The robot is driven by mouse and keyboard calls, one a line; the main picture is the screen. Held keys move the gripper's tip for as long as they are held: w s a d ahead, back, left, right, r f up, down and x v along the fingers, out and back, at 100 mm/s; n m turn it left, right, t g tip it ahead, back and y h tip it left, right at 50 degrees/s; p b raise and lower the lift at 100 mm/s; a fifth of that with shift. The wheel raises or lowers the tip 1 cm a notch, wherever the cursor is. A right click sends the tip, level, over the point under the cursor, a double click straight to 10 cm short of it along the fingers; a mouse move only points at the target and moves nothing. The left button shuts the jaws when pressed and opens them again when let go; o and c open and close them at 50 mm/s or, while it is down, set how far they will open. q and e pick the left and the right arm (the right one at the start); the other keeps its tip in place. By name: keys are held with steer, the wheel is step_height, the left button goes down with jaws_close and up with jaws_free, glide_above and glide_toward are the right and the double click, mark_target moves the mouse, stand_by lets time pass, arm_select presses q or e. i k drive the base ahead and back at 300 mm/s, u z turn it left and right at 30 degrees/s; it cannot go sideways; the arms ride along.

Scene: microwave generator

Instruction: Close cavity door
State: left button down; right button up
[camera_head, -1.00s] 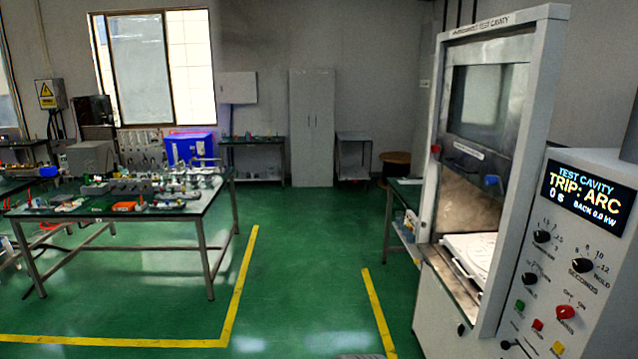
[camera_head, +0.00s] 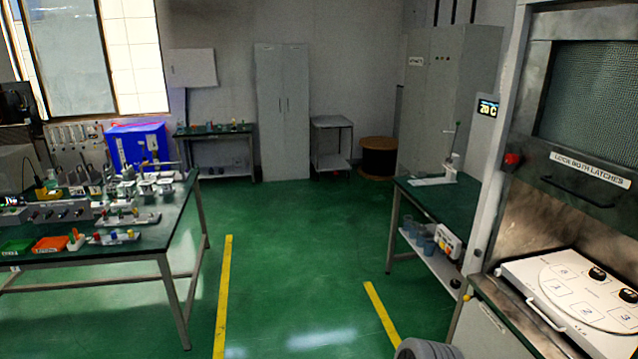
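The cavity door (camera_head: 588,100) is at the right of the head view, a sliding panel with a dark mesh window. It is raised, and the cavity opening below it is uncovered. A label reading "LOCK BOTH LATCHES" (camera_head: 590,170) and a dark handle (camera_head: 577,192) are on its lower part. A white tray (camera_head: 522,273) with a round plate and dark knob-like pieces sits at the opening, with a pale handle at its front. Neither of my grippers is in view.
A green-topped side table (camera_head: 425,196) stands left of the cabinet. A cluttered workbench (camera_head: 150,238) is at the left. Green floor (camera_head: 295,270) with yellow lines lies open between them. A cable reel (camera_head: 380,158) and tall cupboard (camera_head: 283,110) stand at the back.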

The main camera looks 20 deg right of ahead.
mark_target(605, 190)
steer(key=z, duration=0.95)
steer(key=i, duration=1.15)
steer(key=z, duration=1.25)
